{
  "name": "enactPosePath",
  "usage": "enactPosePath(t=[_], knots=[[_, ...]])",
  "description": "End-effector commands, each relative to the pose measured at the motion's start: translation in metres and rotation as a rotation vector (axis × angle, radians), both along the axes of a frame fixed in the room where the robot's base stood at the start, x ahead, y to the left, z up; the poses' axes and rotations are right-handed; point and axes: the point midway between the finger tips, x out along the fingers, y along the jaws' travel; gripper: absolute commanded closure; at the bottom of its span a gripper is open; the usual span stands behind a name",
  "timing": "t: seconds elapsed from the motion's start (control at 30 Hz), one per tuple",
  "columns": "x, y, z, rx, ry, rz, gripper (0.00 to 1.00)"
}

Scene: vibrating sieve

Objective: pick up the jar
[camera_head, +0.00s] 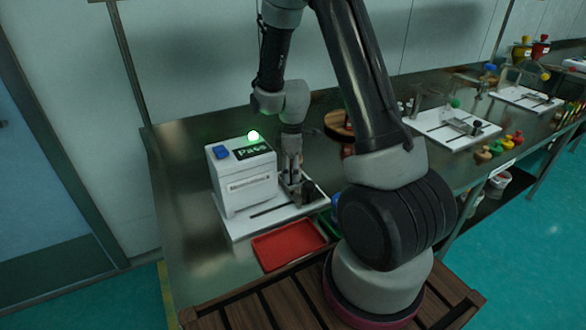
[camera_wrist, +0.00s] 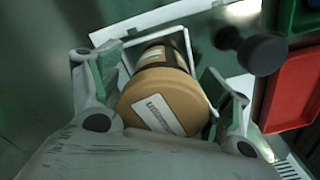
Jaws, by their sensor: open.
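The jar (camera_wrist: 163,98) shows in the wrist view as a round orange-brown lid with a white printed label and a dark body behind it. It stands in or against a white square frame (camera_wrist: 186,42). My gripper (camera_wrist: 162,76) is open, with one finger left of the jar and the other right of it; I cannot tell whether either touches it. In the head view my gripper (camera_head: 291,170) points down beside the white machine, and I cannot make out the jar clearly there.
The white machine (camera_head: 240,190) has a lit green light and a "Pass" display. A dark round knob (camera_wrist: 258,50) stands right of the jar. A red tray (camera_head: 288,245) and a green tray (camera_wrist: 300,14) lie nearby. The metal table (camera_head: 180,170) is clear at left.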

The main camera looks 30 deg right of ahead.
Motion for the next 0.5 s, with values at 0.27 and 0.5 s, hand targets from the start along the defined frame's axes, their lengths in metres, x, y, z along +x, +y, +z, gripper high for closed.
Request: enactPosePath(t=[0.27, 0.5], knots=[[-0.0001, -0.0002, -0.0033, 0.000, 0.000, -0.001, 0.26], [0.0000, -0.0002, -0.0031, 0.000, 0.000, -0.001, 0.70]])
